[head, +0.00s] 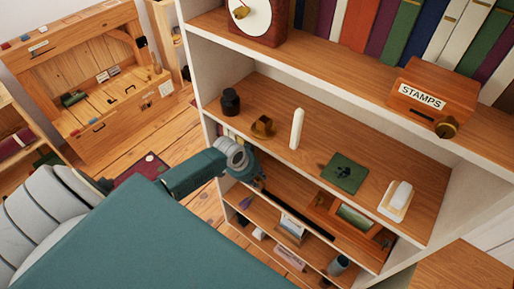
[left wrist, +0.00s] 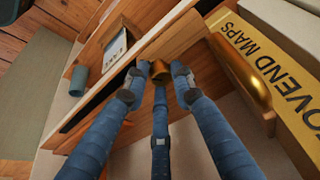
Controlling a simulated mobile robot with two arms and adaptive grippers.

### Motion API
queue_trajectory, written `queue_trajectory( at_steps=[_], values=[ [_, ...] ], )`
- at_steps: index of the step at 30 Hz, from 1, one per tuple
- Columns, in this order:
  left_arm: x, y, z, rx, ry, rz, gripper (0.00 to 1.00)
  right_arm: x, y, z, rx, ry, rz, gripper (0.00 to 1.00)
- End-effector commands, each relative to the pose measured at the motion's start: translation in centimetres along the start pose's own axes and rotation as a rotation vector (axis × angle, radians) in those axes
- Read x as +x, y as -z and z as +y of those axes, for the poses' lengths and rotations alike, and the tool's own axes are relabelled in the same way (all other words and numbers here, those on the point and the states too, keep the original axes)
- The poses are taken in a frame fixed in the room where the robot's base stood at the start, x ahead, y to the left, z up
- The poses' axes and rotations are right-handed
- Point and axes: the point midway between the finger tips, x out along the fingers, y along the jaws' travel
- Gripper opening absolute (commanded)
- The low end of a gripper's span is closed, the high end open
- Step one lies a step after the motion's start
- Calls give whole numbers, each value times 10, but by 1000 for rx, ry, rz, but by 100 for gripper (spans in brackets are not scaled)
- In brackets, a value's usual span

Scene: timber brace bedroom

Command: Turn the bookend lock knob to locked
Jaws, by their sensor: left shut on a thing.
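The bookend lock knob looks like a small dark brass knob (left wrist: 159,68) in the left wrist view, at the edge of a wooden block. My left gripper (left wrist: 158,80) has its blue fingers closed around it, two from the sides and one from below. The fingertips partly cover the knob, so I cannot read its turn position. A larger rounded brass piece (left wrist: 243,78) lies just right of the fingers, close to the wood. In the head view my left arm reaches into the bookcase below the middle shelf, and the knob is hidden there. My right gripper is out of view.
A stamps box (head: 428,95) sits higher.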

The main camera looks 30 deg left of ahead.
Motion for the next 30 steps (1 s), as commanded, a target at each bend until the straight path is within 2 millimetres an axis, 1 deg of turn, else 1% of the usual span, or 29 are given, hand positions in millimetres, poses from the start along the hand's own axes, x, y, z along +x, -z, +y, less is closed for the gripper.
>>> queue_trajectory(
  at_steps=[1, 6, 15, 21, 30],
  values=[
    [2, 1, -4, 41, -12, 4, 0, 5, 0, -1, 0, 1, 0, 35],
    [3, 1, -5, 178, -69, 5, 0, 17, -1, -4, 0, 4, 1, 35],
    [2, 3, -5, 359, -144, 8, 0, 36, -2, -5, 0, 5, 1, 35],
    [1, 4, -5, 424, -172, 7, 0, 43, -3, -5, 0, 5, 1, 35],
    [0, 5, -4, 454, -185, 9, 0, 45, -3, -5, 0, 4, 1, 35]
  ],
)
